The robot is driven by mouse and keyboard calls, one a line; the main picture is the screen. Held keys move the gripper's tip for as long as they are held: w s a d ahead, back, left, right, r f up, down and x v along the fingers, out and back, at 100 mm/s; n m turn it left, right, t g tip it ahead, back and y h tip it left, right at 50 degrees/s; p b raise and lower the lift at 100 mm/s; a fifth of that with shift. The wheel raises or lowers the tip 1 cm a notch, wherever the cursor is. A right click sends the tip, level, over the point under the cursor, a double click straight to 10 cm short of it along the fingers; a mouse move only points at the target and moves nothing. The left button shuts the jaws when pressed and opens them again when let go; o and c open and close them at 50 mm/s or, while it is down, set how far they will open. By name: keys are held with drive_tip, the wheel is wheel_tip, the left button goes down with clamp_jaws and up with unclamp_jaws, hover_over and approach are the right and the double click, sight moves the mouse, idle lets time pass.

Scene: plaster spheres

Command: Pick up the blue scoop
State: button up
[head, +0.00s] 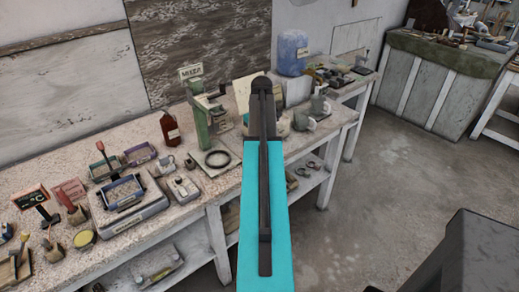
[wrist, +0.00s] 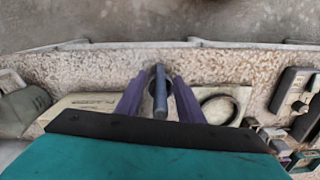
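A slim blue-grey piece (wrist: 160,92), which I take to be the blue scoop, shows in the wrist view between the purple fingers of my gripper (wrist: 160,78). It looks like a handle with a rounded near end, and its far end lies over the bench. I cannot tell whether the piece rests on the bench. In the head view my arm hides the fingers and this piece.
A pale board (wrist: 85,108) and a black ring (head: 217,159) lie close by. A green stand (head: 198,115) and a brown bottle (head: 170,129) stand left of my arm. Grey mugs (head: 303,120) are to the right. The bench's left end is crowded with trays and tools.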

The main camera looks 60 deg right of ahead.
drive_tip(key=shift+f, duration=1.15)
clamp_jaws()
